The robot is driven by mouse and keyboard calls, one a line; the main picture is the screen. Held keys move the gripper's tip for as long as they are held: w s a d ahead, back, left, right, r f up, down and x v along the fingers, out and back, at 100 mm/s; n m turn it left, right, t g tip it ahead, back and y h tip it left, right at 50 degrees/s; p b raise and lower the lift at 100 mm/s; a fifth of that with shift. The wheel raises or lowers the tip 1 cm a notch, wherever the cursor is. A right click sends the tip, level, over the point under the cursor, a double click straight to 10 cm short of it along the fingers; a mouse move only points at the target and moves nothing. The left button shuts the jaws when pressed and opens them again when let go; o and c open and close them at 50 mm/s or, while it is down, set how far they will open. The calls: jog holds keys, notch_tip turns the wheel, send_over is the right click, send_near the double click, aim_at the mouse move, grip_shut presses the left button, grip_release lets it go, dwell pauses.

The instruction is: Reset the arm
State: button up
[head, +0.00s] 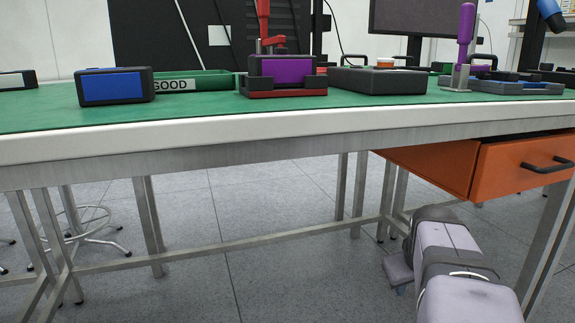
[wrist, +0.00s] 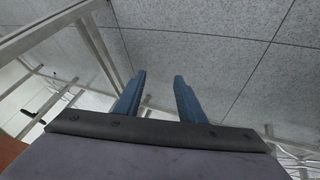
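My gripper (wrist: 159,77) shows in the wrist view, with two blue fingers held apart and nothing between them. Behind the fingers are grey floor tiles and metal table legs. In the head view my arm's grey links show at the lower right, beside and below the table, under the orange drawer.
The green-topped workbench (head: 200,118) spans the head view. On it are a blue-faced box (head: 110,87), a green GOOD tray (head: 208,82), a purple-faced block in a red clamp fixture (head: 283,93) and a dark grey case (head: 378,81). An orange drawer (head: 520,166) hangs underneath.

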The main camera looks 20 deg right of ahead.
jog(key=a+r+n+g+y+p, duration=0.1)
jog(key=a+r+y+p, duration=0.2)
jog(key=a+p, duration=1.05)
jog(key=s+a+r+n+g+y+p, duration=0.1)
jog(key=s+a+r+g+p, duration=0.25)
jog(key=s+a+p, duration=0.8)
notch_tip(320, 180, up, 54)
jog(key=w+a+p, duration=0.1)
jog(key=a+p, duration=0.1)
jog(key=p, duration=5.2)
jog(key=shift+a, duration=0.35)
jog(key=shift+f, duration=0.2)
notch_tip(320, 180, down, 24)
jog(key=b, duration=2.3)
jog(key=shift+r, duration=0.2)
jog(key=shift+r, duration=0.1)
